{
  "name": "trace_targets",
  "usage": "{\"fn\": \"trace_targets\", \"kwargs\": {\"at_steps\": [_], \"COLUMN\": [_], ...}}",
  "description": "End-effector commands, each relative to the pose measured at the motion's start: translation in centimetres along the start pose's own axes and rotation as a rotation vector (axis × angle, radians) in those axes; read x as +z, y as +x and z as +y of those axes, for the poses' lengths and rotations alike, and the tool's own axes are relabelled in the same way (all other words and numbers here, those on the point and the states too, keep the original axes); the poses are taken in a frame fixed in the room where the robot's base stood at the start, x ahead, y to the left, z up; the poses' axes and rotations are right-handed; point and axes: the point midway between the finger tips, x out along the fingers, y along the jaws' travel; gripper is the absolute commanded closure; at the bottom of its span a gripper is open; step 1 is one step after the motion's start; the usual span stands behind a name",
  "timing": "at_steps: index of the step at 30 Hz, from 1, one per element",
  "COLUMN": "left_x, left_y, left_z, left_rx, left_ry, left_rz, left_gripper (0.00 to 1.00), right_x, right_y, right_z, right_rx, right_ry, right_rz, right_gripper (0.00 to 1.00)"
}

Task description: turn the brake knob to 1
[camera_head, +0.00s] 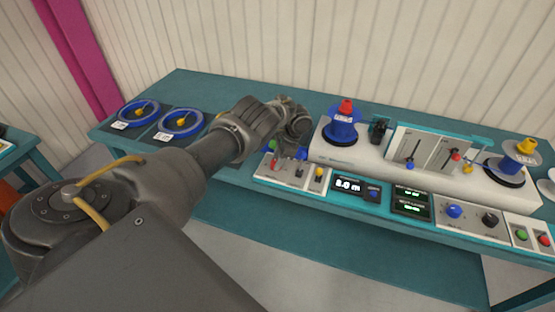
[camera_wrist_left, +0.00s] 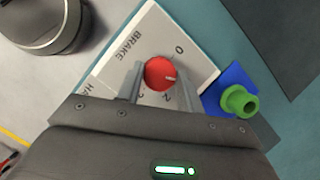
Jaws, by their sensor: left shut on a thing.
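The red brake knob (camera_wrist_left: 158,73) sits on a white panel (camera_wrist_left: 122,68) marked BRAKE in the left wrist view. My left gripper (camera_wrist_left: 159,68) has one finger on each side of the knob and is shut on it. The knob's white mark points right and slightly down in that view, towards the right finger. A 0 shows above right of the knob and another numeral below it; any numeral behind the right finger is hidden.
A green knob on a blue base (camera_wrist_left: 239,101) stands close right of the gripper. In the head view, a blue reel with a red top (camera_head: 342,127) stands just right. Two blue rings (camera_head: 181,122) lie left. Displays (camera_head: 411,202) and buttons line the bench front.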

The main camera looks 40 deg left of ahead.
Motion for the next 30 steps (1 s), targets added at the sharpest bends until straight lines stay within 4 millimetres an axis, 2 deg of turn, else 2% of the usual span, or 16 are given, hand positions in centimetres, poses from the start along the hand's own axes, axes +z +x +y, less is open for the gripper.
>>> {"fn": "trace_targets", "kwargs": {"at_steps": [4,5,10,20,23,30], "left_x": [0.0,0.0,0.0,0.0,-0.1,-0.1], "left_y": [0.1,0.1,0.0,-0.4,-1.6,-6.3], "left_z": [0.0,0.0,0.0,0.0,0.0,0.0], "left_rx": [0.001,0.000,0.000,-0.001,-0.001,-0.001], "left_ry": [0.002,0.002,0.002,0.001,0.003,0.002], "left_rz": [0.000,0.000,0.000,0.001,0.002,0.004], "left_gripper": [0.86,0.62,0.42,0.42,0.42,0.42], "right_x": [0.0,0.0,0.0,0.0,0.0,0.0], "right_y": [0.0,0.0,0.0,-0.1,-0.2,-0.1], "right_z": [0.0,0.0,0.0,0.0,0.0,0.0], "right_rx": [0.000,0.000,0.000,0.000,0.000,0.000], "right_ry": [0.000,0.000,0.000,0.000,0.000,0.000], "right_rz": [0.000,0.000,0.000,0.000,0.000,0.000], "right_gripper": [1.00,1.00,1.00,1.00,1.00,1.00]}}
